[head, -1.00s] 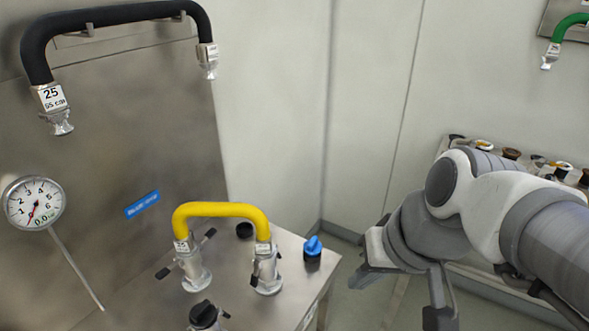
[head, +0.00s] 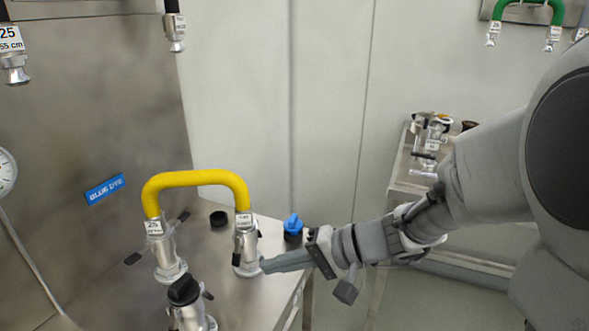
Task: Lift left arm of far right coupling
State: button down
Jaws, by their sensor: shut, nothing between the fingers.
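A yellow hose (head: 196,179) arches between two silver couplings on the steel table. The right coupling (head: 246,248) stands upright at the hose's right end. Its left arm (head: 236,258) is a dark lever hanging down along its left side. The left coupling (head: 167,250) has dark levers sticking out on both sides. My gripper (head: 268,266) is shut and empty, reaching in from the right. Its fingertips are low, right beside the right coupling's base; I cannot tell whether they touch it. The coupling's right side is partly hidden.
A blue-handled valve (head: 293,226) stands just behind my gripper at the table's (head: 268,235) right edge. A black cap (head: 218,218) sits between the couplings. A black-topped fitting (head: 184,291) stands in front. A second table (head: 405,180) with fittings is at the back right.

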jog(key=w+f+t+b, duration=0.1)
jog(key=w+f, duration=0.1)
jog(key=w+f+m, duration=0.1)
jog(key=w+f, duration=0.1)
jog(key=f, duration=0.1)
jog(key=w+f+m+t+y+b, duration=0.1)
jog(key=w+f, duration=0.1)
jog(key=w, duration=0.1)
jog(key=shift+f+t+b, duration=0.25)
jog(key=shift+t+b, duration=0.05)
jog(key=shift+b, duration=0.05)
jog(key=shift+x, duration=3.25)
jog(key=shift+f, duration=0.1)
jog(key=shift+s+f+b, duration=0.15)
jog(key=shift+f+b, duration=0.4)
jog(key=shift+b, duration=0.3)
jog(key=shift+d+f, duration=0.1)
jog(key=shift+d, duration=0.2)
jog(key=shift+s+d+b, duration=0.35)
jog(key=shift+s+d, duration=0.05)
jog(key=shift+d, duration=0.6)
jog(key=shift+s+d+b, duration=0.4)
jog(key=shift+d, duration=0.55)
jog(key=shift+s+d+b, duration=0.35)
jog(key=shift+s+d, duration=0.1)
jog(key=shift+d, duration=0.55)
